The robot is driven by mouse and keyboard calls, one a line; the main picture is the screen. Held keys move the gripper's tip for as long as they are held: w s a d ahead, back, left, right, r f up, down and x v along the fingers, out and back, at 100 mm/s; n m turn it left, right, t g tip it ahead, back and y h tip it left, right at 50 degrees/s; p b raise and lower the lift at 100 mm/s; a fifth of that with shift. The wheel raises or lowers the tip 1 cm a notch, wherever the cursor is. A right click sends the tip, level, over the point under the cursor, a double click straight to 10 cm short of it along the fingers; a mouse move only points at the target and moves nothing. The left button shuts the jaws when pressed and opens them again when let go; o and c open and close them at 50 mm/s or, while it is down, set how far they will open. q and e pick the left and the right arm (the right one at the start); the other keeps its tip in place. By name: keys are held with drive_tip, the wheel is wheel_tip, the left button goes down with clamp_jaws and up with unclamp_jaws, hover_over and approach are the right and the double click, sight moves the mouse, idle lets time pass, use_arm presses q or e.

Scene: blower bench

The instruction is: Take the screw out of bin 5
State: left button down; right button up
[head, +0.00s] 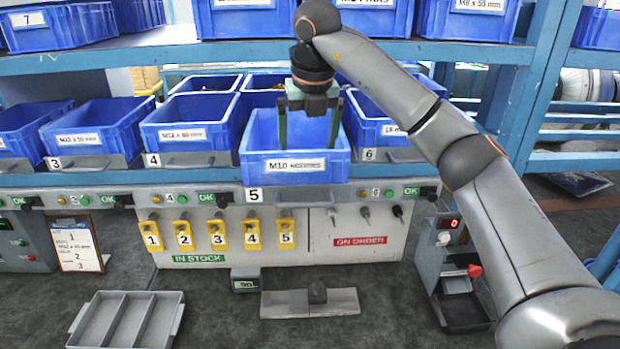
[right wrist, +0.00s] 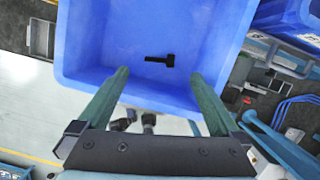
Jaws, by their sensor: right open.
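Bin 5 (head: 247,160) is a blue bin with an M10 label, above the number 5 on the shelf rail, and sits further forward than its neighbours. In the right wrist view a single dark screw (right wrist: 160,60) lies on the blue floor of the bin (right wrist: 90,40). The bin's front wall hides the screw in the head view. My right gripper (head: 308,143) points down over the bin, its two green fingers apart. In the right wrist view the fingers (right wrist: 159,73) reach over the bin, with the screw between and just beyond their tips, not held. My left gripper is not in view.
Blue bins 4 (head: 188,133) and 6 (head: 372,125) stand on either side. The upper shelf (head: 150,58) with more bins runs close above. Yellow tags (head: 219,236) hang below. A grey divided tray (head: 128,318) sits at the lower left.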

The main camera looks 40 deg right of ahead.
drive_tip(key=x, duration=0.6)
drive_tip(key=shift+w+f+p, duration=0.1)
drive_tip(key=shift+f+p, duration=0.25)
drive_tip(key=shift+c, duration=0.2)
drive_tip(key=c, duration=1.4)
